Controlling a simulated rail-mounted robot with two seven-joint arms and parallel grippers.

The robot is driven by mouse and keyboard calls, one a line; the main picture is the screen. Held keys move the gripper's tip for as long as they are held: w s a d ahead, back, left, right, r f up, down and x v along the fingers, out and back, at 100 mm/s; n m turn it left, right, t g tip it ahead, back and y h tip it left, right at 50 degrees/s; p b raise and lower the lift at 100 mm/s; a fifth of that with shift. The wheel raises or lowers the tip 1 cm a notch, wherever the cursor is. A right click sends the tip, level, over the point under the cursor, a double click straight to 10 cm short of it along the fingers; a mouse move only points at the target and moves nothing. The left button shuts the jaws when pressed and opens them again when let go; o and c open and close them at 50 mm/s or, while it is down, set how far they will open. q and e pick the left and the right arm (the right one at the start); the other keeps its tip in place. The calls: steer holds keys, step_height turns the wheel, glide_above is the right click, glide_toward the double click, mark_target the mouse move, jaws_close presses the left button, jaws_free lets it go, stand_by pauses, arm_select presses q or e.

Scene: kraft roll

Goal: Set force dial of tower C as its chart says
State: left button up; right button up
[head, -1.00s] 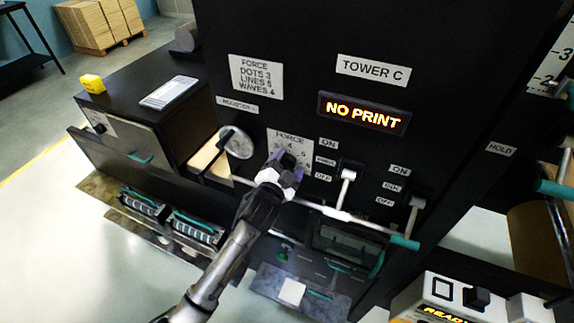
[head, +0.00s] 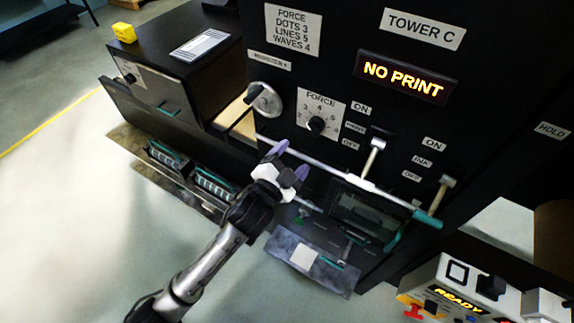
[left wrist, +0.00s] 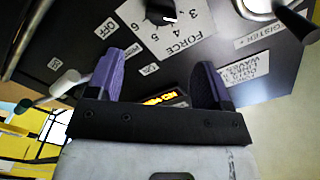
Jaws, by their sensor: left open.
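The force dial (head: 316,124) is a black knob on a white FORCE plate with numbers, on tower C's black front. It also shows at the top of the left wrist view (left wrist: 160,12), with a white mark on its edge; I cannot tell which number it points at. The chart (head: 293,28) above reads FORCE, DOTS 3, LINES 5, WAVES 4. My left gripper (head: 290,160) is open and empty, below the dial and apart from it. Its purple fingers (left wrist: 165,62) are spread in the left wrist view. My right gripper is not in view.
The display (head: 404,77) reads NO PRINT under the TOWER C sign (head: 423,28). A silver register wheel (head: 265,98) is left of the dial. The print lever (head: 374,155) and ink lever (head: 440,195) stand to its right. A long pale bar (head: 350,180) crosses below.

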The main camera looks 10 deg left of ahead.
arm_select(q)
steer(key=shift+v, duration=1)
